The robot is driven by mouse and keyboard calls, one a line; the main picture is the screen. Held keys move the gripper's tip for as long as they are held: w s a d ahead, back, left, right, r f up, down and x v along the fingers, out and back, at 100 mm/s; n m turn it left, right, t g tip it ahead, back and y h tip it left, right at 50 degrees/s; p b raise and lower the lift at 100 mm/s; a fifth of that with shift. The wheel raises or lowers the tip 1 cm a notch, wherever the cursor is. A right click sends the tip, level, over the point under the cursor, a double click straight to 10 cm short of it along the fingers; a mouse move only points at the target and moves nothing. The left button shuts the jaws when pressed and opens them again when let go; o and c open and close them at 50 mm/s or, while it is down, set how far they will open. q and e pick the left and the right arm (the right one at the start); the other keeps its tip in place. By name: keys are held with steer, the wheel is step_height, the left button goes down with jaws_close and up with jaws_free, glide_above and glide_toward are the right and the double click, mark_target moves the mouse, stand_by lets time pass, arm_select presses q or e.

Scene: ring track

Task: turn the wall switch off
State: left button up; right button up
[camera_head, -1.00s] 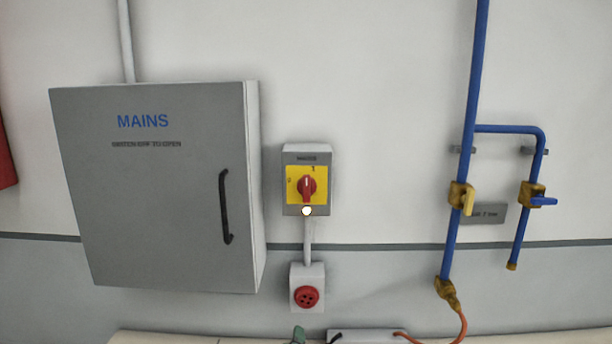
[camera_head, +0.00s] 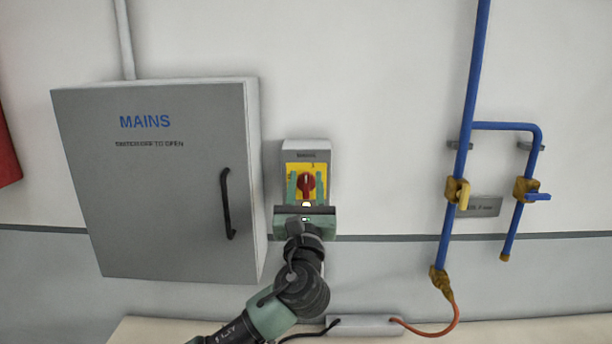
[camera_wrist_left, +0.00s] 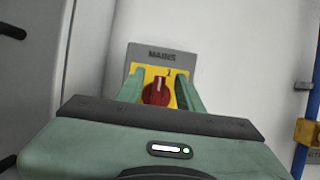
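The wall switch (camera_head: 306,150) is a grey box with a yellow plate and a red rotary knob (camera_head: 306,186). The knob's grip stands upright, with its white mark pointing up, near the "1". A white lamp below the knob is lit. My left gripper (camera_head: 306,178) is open in front of the switch, its green fingers on either side of the knob. In the left wrist view the knob (camera_wrist_left: 157,92) shows between the fingers, with gaps; I cannot tell how deep the fingertips reach. The gripper body hides the switch's lower part in the head view. My right gripper is not in view.
A grey MAINS cabinet (camera_head: 160,200) with a black handle (camera_head: 228,204) stands close on the left. Blue pipes (camera_head: 462,150) with valves are on the right. A pale bench top (camera_head: 500,332) runs along the bottom. The wall between switch and pipes is clear.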

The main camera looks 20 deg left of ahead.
arm_select(q)
steer(key=shift+w+a+r, duration=0.1)
steer(key=shift+w, duration=0.2)
jaws_close()
